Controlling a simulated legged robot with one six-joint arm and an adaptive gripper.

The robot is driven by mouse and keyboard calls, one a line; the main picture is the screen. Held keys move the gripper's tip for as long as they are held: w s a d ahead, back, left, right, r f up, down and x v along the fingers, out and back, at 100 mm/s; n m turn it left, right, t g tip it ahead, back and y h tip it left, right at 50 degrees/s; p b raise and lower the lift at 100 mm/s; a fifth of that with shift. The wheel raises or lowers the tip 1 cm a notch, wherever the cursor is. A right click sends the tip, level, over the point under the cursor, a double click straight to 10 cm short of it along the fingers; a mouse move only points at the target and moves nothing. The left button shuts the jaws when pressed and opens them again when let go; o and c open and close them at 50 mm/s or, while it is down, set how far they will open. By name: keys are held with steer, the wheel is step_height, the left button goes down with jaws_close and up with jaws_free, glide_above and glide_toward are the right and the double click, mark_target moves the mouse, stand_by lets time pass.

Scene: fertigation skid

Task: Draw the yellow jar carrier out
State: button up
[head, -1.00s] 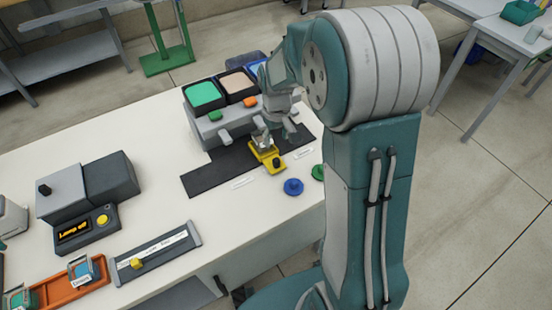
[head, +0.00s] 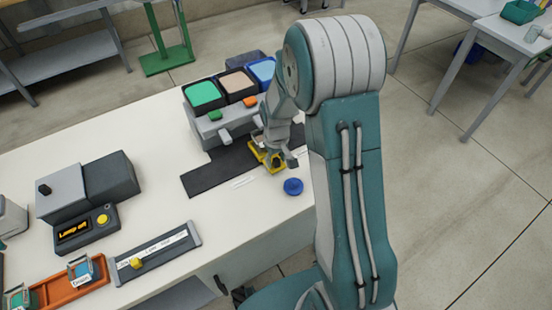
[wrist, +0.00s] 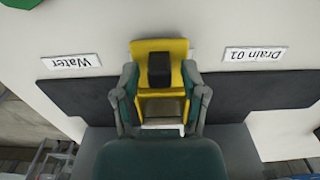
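The yellow jar carrier (head: 256,152) sits on the dark mat in front of the grey dispenser. My gripper (head: 274,163) is low over the carrier. In the wrist view its two fingers (wrist: 160,82) stand apart, one on each side of the carrier, with gaps beside the black grip. Whether they touch the carrier's sides is not clear. The head view hides the black grip behind my gripper.
The grey dispenser (head: 207,127) with green, tan and blue-topped bins stands behind the dark mat (head: 212,176). A blue round knob (head: 293,186) is near the table's right edge. Labels reading Water (wrist: 72,62) and Drain 01 (wrist: 260,54) flank the carrier.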

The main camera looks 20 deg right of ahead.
jaws_close()
steer(key=s+a, duration=0.1)
steer(key=a, duration=0.6)
steer(key=s+a, duration=0.2)
steer(key=a, duration=0.5)
steer(key=s+a, duration=0.1)
steer(key=a, duration=0.6)
steer(key=shift+s+a, duration=0.25)
steer(key=shift+a, duration=0.15)
steer(key=shift+o, duration=1.9)
jaws_free()
steer(key=shift+a, duration=0.1)
steer(key=shift+o, duration=0.3)
steer(key=shift+a, duration=0.25)
